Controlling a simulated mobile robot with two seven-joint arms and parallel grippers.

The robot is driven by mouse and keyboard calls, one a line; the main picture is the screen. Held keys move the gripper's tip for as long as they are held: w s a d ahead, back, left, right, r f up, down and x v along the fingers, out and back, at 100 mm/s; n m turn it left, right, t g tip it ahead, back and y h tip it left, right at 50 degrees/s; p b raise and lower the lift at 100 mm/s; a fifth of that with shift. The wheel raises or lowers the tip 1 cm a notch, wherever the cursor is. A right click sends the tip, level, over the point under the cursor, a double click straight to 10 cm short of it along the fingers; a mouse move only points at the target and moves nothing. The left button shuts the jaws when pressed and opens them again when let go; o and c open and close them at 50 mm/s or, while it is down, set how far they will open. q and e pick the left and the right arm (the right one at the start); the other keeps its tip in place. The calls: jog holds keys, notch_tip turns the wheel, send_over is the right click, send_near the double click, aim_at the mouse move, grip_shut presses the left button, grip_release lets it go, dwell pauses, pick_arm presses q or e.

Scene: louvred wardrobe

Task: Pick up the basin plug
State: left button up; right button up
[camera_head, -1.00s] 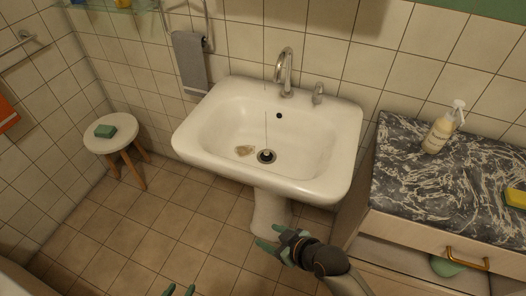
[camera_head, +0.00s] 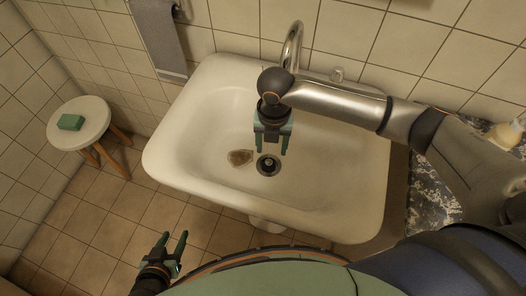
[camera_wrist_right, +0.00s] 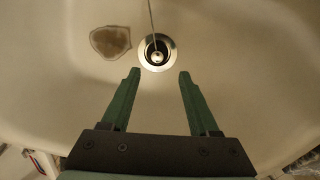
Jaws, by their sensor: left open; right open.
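The basin plug (camera_head: 268,167) is small and dark, inside the metal drain ring on the floor of the white basin (camera_head: 170,150). In the right wrist view the plug (camera_wrist_right: 157,55) shows a dark and shiny centre, with a thin chain (camera_wrist_right: 152,18) running up from it. My right gripper (camera_head: 272,150) hangs over the basin, fingers pointing down, open and empty. In the wrist view its fingertips (camera_wrist_right: 159,74) appear just below the drain, one on each side; the height gap is unclear. My left gripper (camera_head: 173,240) is open and empty in front of the basin, low left.
A brown stain (camera_head: 240,158) lies beside the drain. The tap (camera_head: 292,45) stands at the basin's back, close to my right arm. A stool (camera_head: 92,124) with a green sponge (camera_head: 70,122) is at the left. A marbled counter (camera_head: 432,200) is at the right, partly behind my arm.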

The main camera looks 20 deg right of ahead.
aim_at(269, 162)
jog(key=f, duration=0.7)
jog(key=shift+w+a+f+b, duration=0.15)
jog(key=shift+a+b, duration=0.05)
jog(key=shift+b, duration=0.1)
grip_shut()
